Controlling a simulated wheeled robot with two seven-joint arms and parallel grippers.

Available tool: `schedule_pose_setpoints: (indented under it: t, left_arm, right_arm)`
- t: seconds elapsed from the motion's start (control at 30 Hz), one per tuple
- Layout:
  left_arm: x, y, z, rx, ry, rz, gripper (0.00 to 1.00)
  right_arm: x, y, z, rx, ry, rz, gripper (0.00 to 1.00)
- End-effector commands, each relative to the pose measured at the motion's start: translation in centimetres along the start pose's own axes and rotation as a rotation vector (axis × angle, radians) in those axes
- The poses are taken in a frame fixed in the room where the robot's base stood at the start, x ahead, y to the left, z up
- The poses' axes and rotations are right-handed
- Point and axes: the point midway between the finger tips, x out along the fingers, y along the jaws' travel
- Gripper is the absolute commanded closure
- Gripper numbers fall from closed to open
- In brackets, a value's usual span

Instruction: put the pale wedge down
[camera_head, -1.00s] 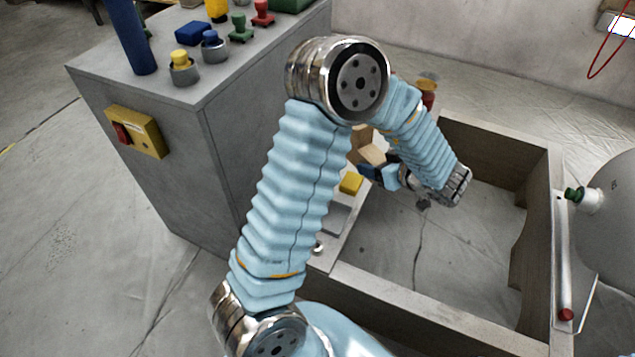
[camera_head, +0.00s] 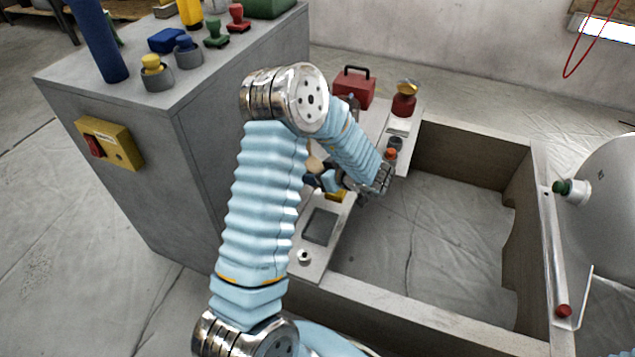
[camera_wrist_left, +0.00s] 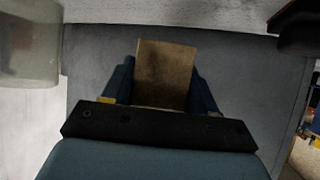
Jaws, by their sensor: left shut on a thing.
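The pale wedge (camera_wrist_left: 165,75) shows as a tan block between the two dark blue fingers of my left gripper (camera_wrist_left: 160,88) in the left wrist view. In the head view my left gripper (camera_head: 316,181) is small and partly hidden behind my own arm. A bit of the pale wedge (camera_head: 314,163) shows at its tip, on the left. The gripper is shut on the wedge, near the narrow pale shelf (camera_head: 318,262). Whether the wedge touches anything below it cannot be told. My right gripper is not in view.
The shelf holds a yellow block (camera_head: 336,195) close to the gripper, a dark square patch (camera_head: 321,226), a red toolbox (camera_head: 354,90) and a red jar (camera_head: 403,105). A tall grey cabinet (camera_head: 150,190) stands left. A wooden frame (camera_head: 470,146) surrounds open floor at right.

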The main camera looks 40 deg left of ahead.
Motion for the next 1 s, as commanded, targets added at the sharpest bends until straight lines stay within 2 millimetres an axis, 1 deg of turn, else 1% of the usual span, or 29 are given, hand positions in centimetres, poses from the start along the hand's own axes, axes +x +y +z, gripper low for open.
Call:
schedule_pose_setpoints:
  t: [0.03, 0.1, 0.17, 0.43, 0.77, 0.8, 0.93, 1.0]
  left_arm:
    - [0.7, 0.0, 0.9, 0.003, 0.0, -0.002, 0.74]
    - [1.3, 0.0, 2.0, 0.004, 0.001, -0.001, 0.74]
    - [1.7, -0.1, 2.6, 0.003, 0.0, -0.001, 0.74]
    - [1.7, 0.0, 2.6, 0.0, 0.001, 0.0, 0.74]
    - [2.2, 0.0, 3.5, 0.002, 0.001, 0.001, 0.74]
    - [2.2, 0.0, 3.5, 0.002, 0.0, 0.001, 0.38]
    - [2.2, 0.0, 3.5, 0.001, 0.0, 0.001, 0.18]
    - [2.2, 0.0, 3.5, 0.001, 0.0, 0.001, 0.17]
  right_arm:
    - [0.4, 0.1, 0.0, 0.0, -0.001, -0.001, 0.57]
    - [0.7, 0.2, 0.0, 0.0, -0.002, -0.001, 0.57]
    - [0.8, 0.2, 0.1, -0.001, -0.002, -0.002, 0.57]
    - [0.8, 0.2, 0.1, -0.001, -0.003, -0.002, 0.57]
    - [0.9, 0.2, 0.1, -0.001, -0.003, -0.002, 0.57]
    - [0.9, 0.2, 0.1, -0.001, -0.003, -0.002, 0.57]
    - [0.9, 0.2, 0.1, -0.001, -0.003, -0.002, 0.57]
    - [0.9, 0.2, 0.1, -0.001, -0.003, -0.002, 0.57]
